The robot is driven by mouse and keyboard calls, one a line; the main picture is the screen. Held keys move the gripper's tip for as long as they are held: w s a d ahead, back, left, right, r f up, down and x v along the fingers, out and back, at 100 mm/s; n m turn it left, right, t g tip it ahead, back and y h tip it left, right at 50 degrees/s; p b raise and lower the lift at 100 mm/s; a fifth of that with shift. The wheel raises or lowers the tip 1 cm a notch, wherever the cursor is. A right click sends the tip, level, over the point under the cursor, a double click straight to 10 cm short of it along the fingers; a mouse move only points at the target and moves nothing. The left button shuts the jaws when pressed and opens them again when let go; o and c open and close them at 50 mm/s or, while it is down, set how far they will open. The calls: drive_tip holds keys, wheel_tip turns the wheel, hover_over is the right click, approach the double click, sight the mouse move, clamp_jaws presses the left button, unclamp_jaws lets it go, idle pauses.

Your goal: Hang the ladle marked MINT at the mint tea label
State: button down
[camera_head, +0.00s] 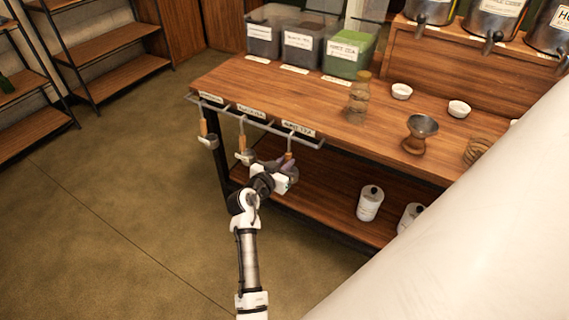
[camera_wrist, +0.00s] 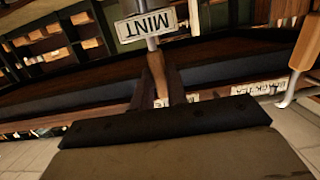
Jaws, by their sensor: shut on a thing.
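My gripper (camera_head: 284,169) is shut on the ladle marked MINT, just below the front rail of the wooden counter. In the wrist view the ladle's MINT tag (camera_wrist: 146,25) and wooden handle (camera_wrist: 156,72) show, with my dark fingers on both sides of the handle. In the head view the handle (camera_head: 289,156) stands roughly upright under the mint tea label (camera_head: 298,129), at the right end of the rail (camera_head: 262,124). I cannot tell whether the ladle touches the hook.
Two other ladles hang on the rail, at the left label (camera_head: 204,128) and the middle label (camera_head: 242,141). The middle one is close to my gripper. The lower shelf (camera_head: 330,205) lies behind my gripper. The floor at left is clear.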

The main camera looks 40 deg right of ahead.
drive_tip(key=c, duration=1.3)
unclamp_jaws()
